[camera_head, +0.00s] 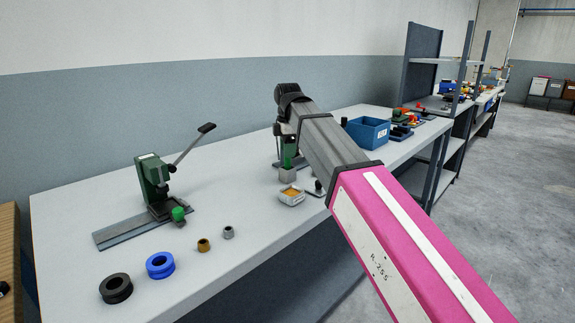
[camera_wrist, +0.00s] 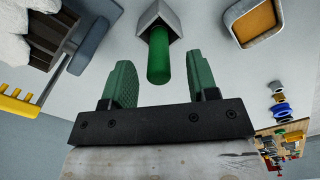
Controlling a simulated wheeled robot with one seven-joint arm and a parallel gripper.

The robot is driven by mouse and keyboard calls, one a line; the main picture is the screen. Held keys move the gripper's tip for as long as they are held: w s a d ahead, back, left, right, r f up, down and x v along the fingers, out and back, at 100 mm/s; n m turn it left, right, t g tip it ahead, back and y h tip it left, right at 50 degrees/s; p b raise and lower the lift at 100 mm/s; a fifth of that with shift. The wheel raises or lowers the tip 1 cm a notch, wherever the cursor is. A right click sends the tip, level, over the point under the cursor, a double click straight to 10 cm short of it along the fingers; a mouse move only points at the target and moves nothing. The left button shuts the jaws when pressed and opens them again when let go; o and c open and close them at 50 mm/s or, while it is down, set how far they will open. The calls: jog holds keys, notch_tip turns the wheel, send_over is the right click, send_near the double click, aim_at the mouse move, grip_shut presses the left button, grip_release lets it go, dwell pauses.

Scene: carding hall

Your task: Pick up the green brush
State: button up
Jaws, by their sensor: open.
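The green brush shows in the wrist view as a round green handle (camera_wrist: 158,58) rising from a grey angular holder (camera_wrist: 172,18). Its lower part is hidden in the holder. My gripper (camera_wrist: 159,72) is open, with one green finger on either side of the handle. The handle lies between the fingers in the picture; I cannot tell whether it is fully within their reach. No contact shows. In the head view the grey holder (camera_head: 287,175) stands on the bench under my wrist, with green above it partly hidden by my arm.
A small tray with orange contents (camera_head: 291,195) sits close to the holder on the bench (camera_head: 235,190). A green lever press (camera_head: 152,182) stands left, with black (camera_head: 116,288) and blue rings (camera_head: 160,265) in front. A blue bin (camera_head: 367,131) stands right. A yellow-toothed object (camera_wrist: 18,107) shows in the wrist view.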

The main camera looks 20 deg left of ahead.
aim_at(287, 170)
notch_tip(287, 170, down, 3)
jog(key=shift+a+f, duration=0.1)
grip_shut()
